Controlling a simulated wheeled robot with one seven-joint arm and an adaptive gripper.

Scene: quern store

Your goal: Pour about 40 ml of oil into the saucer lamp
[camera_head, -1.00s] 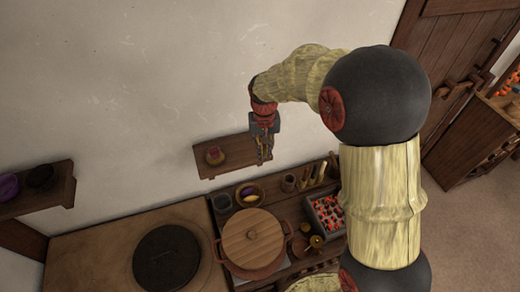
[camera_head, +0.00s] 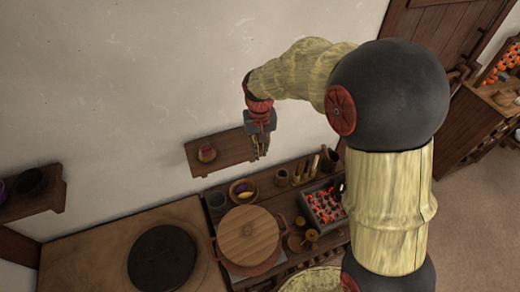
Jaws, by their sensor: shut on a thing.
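My gripper (camera_head: 259,152) hangs fingers down at the right end of the small wall shelf (camera_head: 226,158), above the dark counter. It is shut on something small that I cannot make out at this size. A small brass-coloured vessel (camera_head: 312,235) stands on the counter in front of the tray of embers. I cannot pick out an oil container for certain.
A large lidded pot (camera_head: 248,235) fills the counter's left part, with a bowl (camera_head: 243,191) and a cup (camera_head: 217,199) behind it. The ember tray (camera_head: 323,207) is to the right. A dark round plate (camera_head: 162,256) lies left; another shelf (camera_head: 40,203) holds bowls.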

